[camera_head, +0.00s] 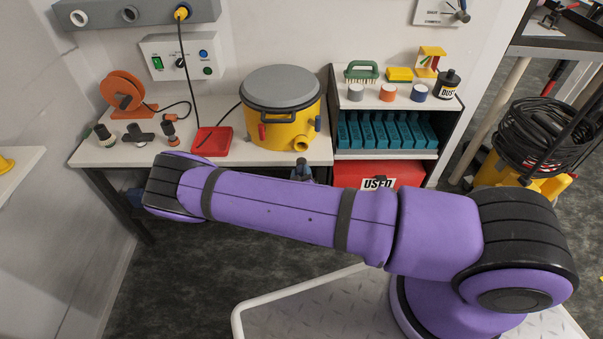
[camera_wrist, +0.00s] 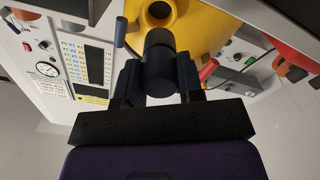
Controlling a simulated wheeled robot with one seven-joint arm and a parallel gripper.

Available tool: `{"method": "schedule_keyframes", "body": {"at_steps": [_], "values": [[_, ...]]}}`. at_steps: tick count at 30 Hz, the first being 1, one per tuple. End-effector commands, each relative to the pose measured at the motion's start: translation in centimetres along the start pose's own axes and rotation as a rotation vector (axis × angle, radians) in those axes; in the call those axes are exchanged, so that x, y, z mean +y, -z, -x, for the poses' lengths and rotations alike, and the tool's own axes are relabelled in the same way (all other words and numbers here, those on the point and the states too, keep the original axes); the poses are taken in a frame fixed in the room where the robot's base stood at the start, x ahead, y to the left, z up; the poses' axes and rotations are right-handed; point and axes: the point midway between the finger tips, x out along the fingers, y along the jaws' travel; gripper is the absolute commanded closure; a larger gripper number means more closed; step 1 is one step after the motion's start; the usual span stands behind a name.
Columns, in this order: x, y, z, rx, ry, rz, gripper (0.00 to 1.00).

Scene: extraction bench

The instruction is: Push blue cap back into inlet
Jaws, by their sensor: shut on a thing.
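The yellow drum (camera_head: 275,125) with a grey lid stands on the bench; its round inlet (camera_head: 300,144) faces front right and looks open. In the wrist view, the inlet (camera_wrist: 181,15) is a yellow ring around a dark hole. My gripper (camera_wrist: 158,85) is shut on a dark cylindrical piece (camera_wrist: 160,68); its colour looks near black, so I cannot tell whether it is the blue cap. The piece's far end lies just before the inlet's near rim; contact cannot be told. In the head view, my gripper (camera_head: 302,172) is partly hidden by my arm, just below the inlet.
A blue-topped piece (camera_head: 419,93) stands on the shelf beside orange and grey ones. A red tray (camera_head: 212,141) lies left of the drum. A red handle (camera_wrist: 208,70) is close right of my gripper. A red USED box (camera_head: 378,174) is under the shelf.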

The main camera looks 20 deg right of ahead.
Motion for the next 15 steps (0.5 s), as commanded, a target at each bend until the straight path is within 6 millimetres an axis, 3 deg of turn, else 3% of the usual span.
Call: {"method": "schedule_keyframes", "body": {"at_steps": [5, 15], "values": [[0.0, 0.0, -0.1, 0.001, -0.001, 0.001, 0.98], [0.0, 0.0, -2.3, 0.000, -0.001, 0.001, 0.98]]}}
